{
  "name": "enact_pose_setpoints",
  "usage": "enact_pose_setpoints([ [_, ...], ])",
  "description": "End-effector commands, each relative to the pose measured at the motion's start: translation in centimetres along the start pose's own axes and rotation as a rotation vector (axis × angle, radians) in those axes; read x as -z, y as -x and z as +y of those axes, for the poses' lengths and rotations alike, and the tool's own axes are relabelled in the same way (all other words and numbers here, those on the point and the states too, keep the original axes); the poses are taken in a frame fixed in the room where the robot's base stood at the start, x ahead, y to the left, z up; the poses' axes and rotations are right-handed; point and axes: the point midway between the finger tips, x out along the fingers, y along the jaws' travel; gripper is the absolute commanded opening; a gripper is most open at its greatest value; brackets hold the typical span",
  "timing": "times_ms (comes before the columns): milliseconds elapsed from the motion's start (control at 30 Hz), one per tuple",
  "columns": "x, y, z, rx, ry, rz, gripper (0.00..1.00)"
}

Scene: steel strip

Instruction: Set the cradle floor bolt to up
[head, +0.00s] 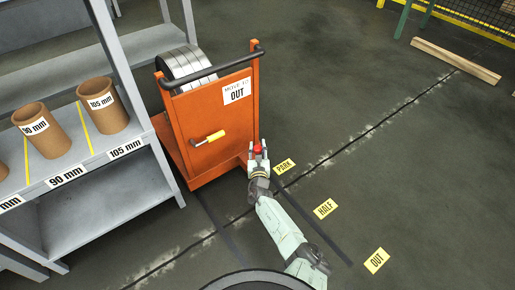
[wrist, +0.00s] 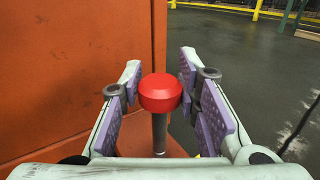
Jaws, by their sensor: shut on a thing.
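The orange cradle (head: 210,115) stands on the floor beside the shelf, carrying a coil of steel strip (head: 185,62). At its lower right corner is the floor bolt, with a round red knob (head: 257,148) on a grey rod; the knob also shows in the wrist view (wrist: 160,92), with the rod (wrist: 159,135) upright below it. My gripper (head: 258,155) is at the knob, with one finger on each side, shut on it.
A yellow-gripped handle (head: 209,138) sticks out of the cradle's front panel, under a sign reading OUT (head: 237,91). Floor labels PARK (head: 284,166), HALF (head: 325,208) and OUT (head: 376,261) run toward the front right. A grey shelf (head: 95,155) with cardboard tubes stands at left. Open floor lies right.

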Motion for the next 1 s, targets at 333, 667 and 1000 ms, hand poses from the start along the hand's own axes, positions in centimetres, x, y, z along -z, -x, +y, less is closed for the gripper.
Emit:
enact_pose_setpoints([
  [333,-0.4,-0.1,0.0,0.001,-0.001,-0.009,0.46],
  [667,-0.2,-0.1,0.0,0.001,0.0,-0.006,0.51],
  [1000,0.9,-0.1,0.0,0.001,0.0,-0.005,0.51],
])
